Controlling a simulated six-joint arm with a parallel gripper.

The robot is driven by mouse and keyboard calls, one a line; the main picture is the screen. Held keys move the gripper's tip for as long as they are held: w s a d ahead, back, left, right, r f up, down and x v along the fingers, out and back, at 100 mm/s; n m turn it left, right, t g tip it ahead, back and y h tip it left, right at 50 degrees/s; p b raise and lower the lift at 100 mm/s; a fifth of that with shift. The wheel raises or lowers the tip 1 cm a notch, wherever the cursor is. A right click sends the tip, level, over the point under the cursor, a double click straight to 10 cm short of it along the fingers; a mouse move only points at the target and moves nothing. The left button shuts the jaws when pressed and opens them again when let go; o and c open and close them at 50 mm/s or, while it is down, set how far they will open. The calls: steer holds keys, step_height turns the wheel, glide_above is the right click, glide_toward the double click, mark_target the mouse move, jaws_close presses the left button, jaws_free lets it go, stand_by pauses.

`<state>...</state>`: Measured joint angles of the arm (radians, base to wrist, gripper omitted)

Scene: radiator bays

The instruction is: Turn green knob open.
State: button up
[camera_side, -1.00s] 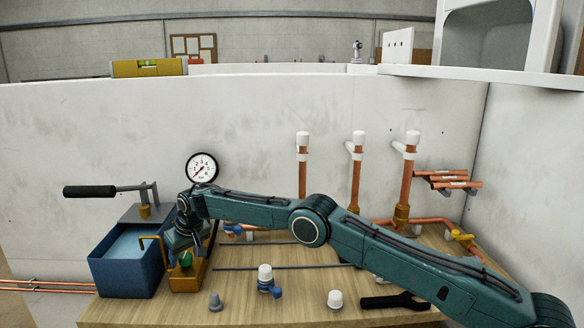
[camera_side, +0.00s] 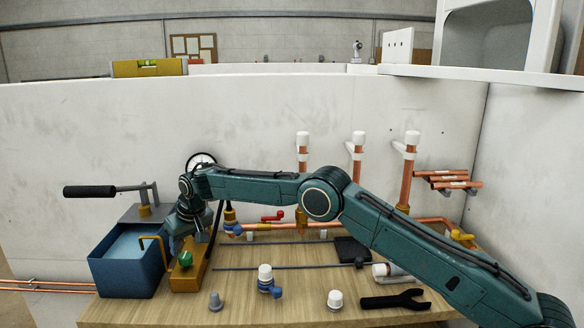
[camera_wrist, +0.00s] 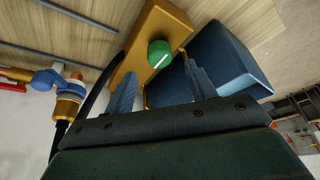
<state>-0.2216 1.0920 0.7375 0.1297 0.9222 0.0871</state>
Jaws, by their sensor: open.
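The green knob (camera_side: 186,258) sits on the front of a yellow block (camera_side: 190,279) next to the blue water tank. In the wrist view the green knob (camera_wrist: 159,53) shows a white pointer line and lies ahead of my fingers. My gripper (camera_wrist: 160,85) is open and empty, its two blue-grey fingers apart, with the knob beyond the gap between them. In the side view my gripper (camera_side: 174,240) is above and behind the knob, partly hidden by my wrist. The fingers appear apart from the knob.
The blue tank (camera_side: 127,273) with a pump handle (camera_side: 90,191) stands left of the block. A blue-handled valve (camera_side: 232,229), a red-handled valve (camera_side: 272,216) and copper pipes are behind. A white-capped fitting (camera_side: 265,275) and black wrench (camera_side: 395,301) lie on the bench.

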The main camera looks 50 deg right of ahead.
steer(key=v, duration=0.8)
steer(key=shift+r, duration=0.3)
steer(key=shift+s, duration=0.15)
steer(key=s+d+r, duration=0.5)
steer(key=s+r, duration=0.3)
steer(key=s, duration=0.3)
steer(key=s+d+r, duration=0.4)
steer(key=s+r, duration=0.4)
steer(key=s, duration=0.3)
steer(key=s+d+f, duration=0.1)
steer(key=s+f, duration=0.1)
steer(key=s, duration=0.7)
steer(key=s+d+f, duration=0.2)
steer(key=s, duration=0.7)
steer(key=s+d+f+t, duration=0.1)
steer(key=s+f, duration=0.1)
steer(key=s, duration=0.8)
steer(key=shift+d, duration=0.3)
